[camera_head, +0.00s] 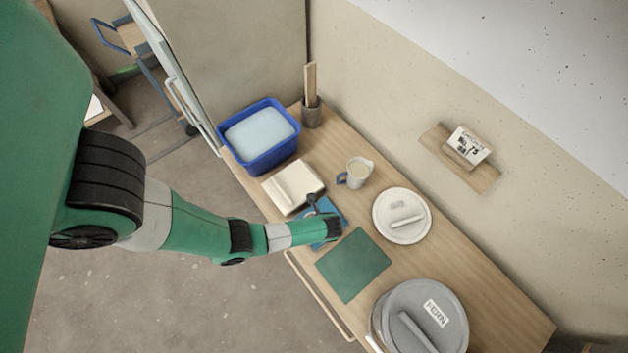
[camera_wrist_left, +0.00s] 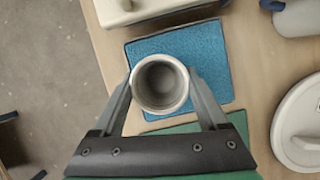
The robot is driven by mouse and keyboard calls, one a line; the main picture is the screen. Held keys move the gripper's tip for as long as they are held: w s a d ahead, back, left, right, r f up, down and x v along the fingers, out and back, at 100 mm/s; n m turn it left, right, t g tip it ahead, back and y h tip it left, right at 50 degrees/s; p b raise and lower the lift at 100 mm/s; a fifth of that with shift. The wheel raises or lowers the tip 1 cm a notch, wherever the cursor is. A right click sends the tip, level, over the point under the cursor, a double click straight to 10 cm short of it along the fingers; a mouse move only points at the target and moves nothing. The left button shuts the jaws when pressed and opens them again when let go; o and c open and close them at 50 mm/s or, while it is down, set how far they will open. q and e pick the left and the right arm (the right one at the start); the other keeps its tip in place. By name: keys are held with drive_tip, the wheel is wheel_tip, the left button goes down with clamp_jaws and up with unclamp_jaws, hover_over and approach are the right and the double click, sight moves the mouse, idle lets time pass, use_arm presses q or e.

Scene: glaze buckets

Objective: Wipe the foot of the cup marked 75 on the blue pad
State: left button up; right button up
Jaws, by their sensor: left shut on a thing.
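My left gripper (camera_head: 316,207) reaches over the blue pad (camera_head: 333,216). In the left wrist view its two fingers (camera_wrist_left: 161,92) are shut on a grey, round cup (camera_wrist_left: 161,85), one on each side. I look down into its open, empty-looking mouth. The cup is over the near-left part of the blue pad (camera_wrist_left: 205,48); I cannot tell whether its foot touches the pad. No number shows on the cup in this view, and its foot is hidden. In the head view I cannot make out the cup. My right gripper is not in view.
A card (camera_head: 468,146) reading 75 stands on a wall shelf. Around the pad are a pale block-like box (camera_head: 293,187), a jug (camera_head: 357,172), a white lidded bucket (camera_head: 383,222) and a green mat (camera_head: 353,265).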

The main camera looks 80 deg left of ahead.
use_arm(q)
drive_tip(key=w+a+b, duration=0.1)
drive_tip(key=w+b, duration=0.1)
drive_tip(key=w, duration=0.1)
drive_tip(key=w+a+b, duration=0.1)
drive_tip(key=w, duration=0.1)
drive_tip(key=shift+a+f, duration=0.2)
drive_tip(key=shift+a, duration=0.15)
drive_tip(key=shift+w+a+r, duration=0.1)
drive_tip(key=shift+w+a, duration=0.2)
drive_tip(key=shift+w, duration=0.25)
drive_tip(key=shift+s+d+r+p, duration=0.2)
drive_tip(key=shift+s+d+p, duration=0.05)
drive_tip(key=shift+s+p, duration=0.25)
drive_tip(key=shift+s+d+p, duration=0.4)
drive_tip(key=shift+s+p, duration=0.2)
drive_tip(key=shift+s, duration=0.15)
drive_tip(key=shift+s+d+f+p, duration=0.1)
drive_tip(key=shift+s+d+p, duration=0.25)
drive_tip(key=shift+s, duration=0.2)
drive_tip(key=shift+s+d+p, duration=0.2)
drive_tip(key=shift+s+p, duration=0.2)
drive_tip(key=shift+s, duration=0.1)
drive_tip(key=shift+s+d+f+p, duration=0.1)
drive_tip(key=shift+s+d+p, duration=0.25)
drive_tip(key=shift+s, duration=0.2)
drive_tip(key=shift+s+d+f, duration=0.1)
drive_tip(key=shift+s, duration=0.2)
